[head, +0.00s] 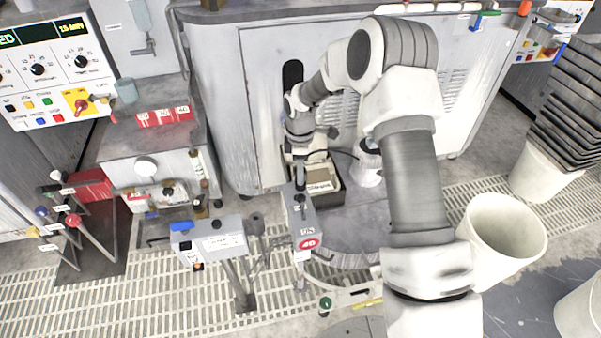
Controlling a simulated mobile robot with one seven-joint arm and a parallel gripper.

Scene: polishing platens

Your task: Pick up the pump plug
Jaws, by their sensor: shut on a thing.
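My arm reaches down from the right, and my gripper (299,160) points down just above a grey control box with a red round label (305,232). The gripper is shut on a small dark grey piece, which I take to be the pump plug (300,177). It stands roughly upright at the top end of the grey box. I cannot tell whether it touches the box or is clear of it. The fingers and much of the plug are small and partly hidden.
A dark tray (331,196) with a labelled brown block lies close behind the gripper. A second grey box with a blue piece (212,243) stands to the left. A white bucket (503,238) is at the right. Grating covers much of the floor.

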